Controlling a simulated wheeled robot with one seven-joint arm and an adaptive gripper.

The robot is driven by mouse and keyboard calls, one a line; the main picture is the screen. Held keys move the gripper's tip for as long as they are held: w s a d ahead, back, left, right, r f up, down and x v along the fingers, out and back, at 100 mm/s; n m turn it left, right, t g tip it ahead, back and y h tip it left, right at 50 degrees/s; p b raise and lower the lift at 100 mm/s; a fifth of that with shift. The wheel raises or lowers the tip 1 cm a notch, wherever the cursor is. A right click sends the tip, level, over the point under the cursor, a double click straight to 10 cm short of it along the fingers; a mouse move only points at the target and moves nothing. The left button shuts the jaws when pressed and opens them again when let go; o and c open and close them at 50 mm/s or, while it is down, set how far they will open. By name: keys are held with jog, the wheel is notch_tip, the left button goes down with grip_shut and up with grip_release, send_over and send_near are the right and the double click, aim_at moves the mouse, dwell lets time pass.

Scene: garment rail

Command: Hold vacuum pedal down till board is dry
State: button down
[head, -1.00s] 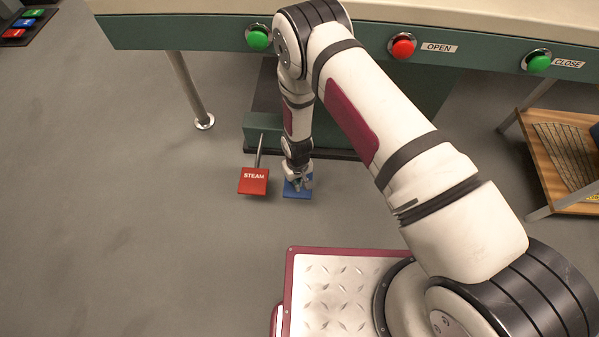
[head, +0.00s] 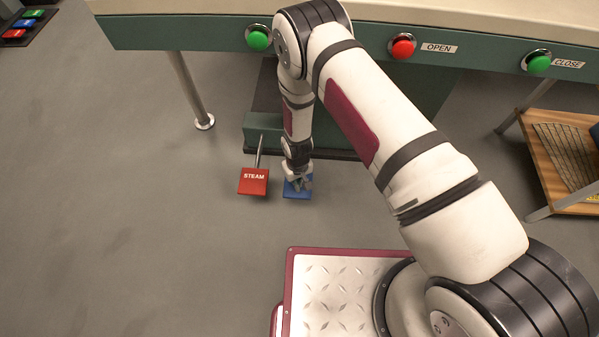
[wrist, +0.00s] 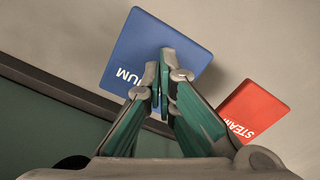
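The blue vacuum pedal (head: 297,194) is low at the base of the green press, with my gripper (head: 298,183) over it. In the wrist view the blue pedal (wrist: 150,42) shows part of its white lettering, "UUM". The fingertips of my gripper (wrist: 160,80) are together with nothing between them and overlap the pedal's near part. They seem to be at its surface, but I cannot tell whether they press it down. The red STEAM pedal (head: 253,182) is just left of it in the head view and is untouched. The board's surface cannot be made out.
The press (head: 200,32) has green and red buttons on its front, with OPEN and CLOSE labels. A metal leg (head: 188,85) stands at left. A wooden shelf (head: 556,150) is at right. Another pedal set (head: 27,24) is at top left. The floor at left is clear.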

notch_tip(320, 180, down, 7)
jog(key=b, duration=0.5)
dwell(0.6)
jog(key=shift+r, duration=0.15)
dwell(3.1)
jog(key=shift+r+p, duration=3)
jog(key=shift+r, duration=1.9)
jog(key=shift+f, duration=0.1)
